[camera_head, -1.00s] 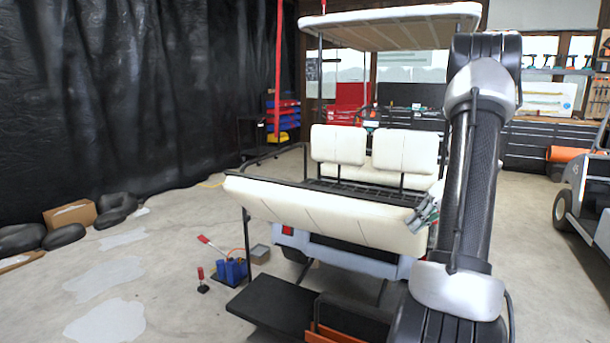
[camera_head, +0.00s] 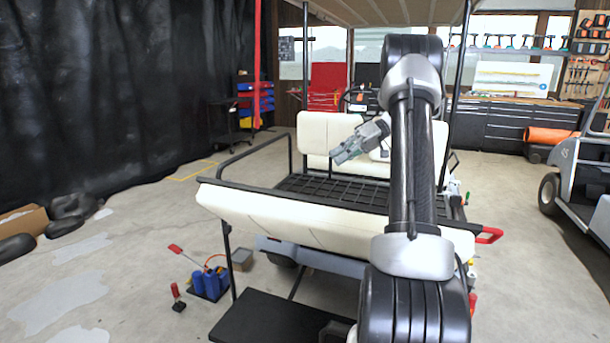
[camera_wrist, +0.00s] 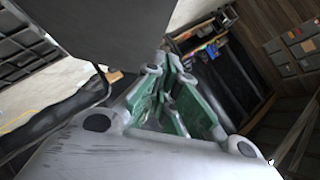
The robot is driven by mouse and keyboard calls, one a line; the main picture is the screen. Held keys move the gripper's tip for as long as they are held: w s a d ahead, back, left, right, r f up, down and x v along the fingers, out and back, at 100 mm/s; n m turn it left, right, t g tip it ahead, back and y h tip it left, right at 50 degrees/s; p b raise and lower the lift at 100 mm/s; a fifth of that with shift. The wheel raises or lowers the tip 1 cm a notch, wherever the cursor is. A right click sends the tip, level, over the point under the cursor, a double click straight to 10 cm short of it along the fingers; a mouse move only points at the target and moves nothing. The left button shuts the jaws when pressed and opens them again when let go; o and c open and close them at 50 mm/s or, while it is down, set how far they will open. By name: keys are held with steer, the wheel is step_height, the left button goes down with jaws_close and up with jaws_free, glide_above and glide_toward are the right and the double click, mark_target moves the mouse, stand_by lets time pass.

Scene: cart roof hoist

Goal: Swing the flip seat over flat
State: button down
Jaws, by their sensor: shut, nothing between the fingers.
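The flip seat's long cream cushion (camera_head: 290,222) lies across the back of the cart in the head view. Its cream face is tilted toward me. A black grid deck (camera_head: 330,190) shows flat and bare behind it. My gripper (camera_head: 338,157) is shut and empty. In the picture it is above the grid deck, in front of the cream backrests (camera_head: 322,135), apart from the cushion. In the wrist view the green-padded fingers (camera_wrist: 166,68) come together at their tips. My arm hides part of the cushion's right side and the right backrest.
A black footplate (camera_head: 268,318) juts out low below the cushion. A red handle (camera_head: 489,236) sticks out at the cushion's right end. Roof posts (camera_head: 461,80) rise beyond the deck. Floor at left is mostly open.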

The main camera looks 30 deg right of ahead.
steer(key=x, duration=0.4)
steer(key=s+x, duration=0.1)
steer(key=x, duration=0.3)
steer(key=s+f+x, duration=0.1)
steer(key=x, duration=0.3)
steer(key=shift+a+f, duration=0.1)
steer(key=shift+a, duration=0.05)
steer(key=shift+s+a+f, duration=0.15)
steer(key=shift+f, duration=0.1)
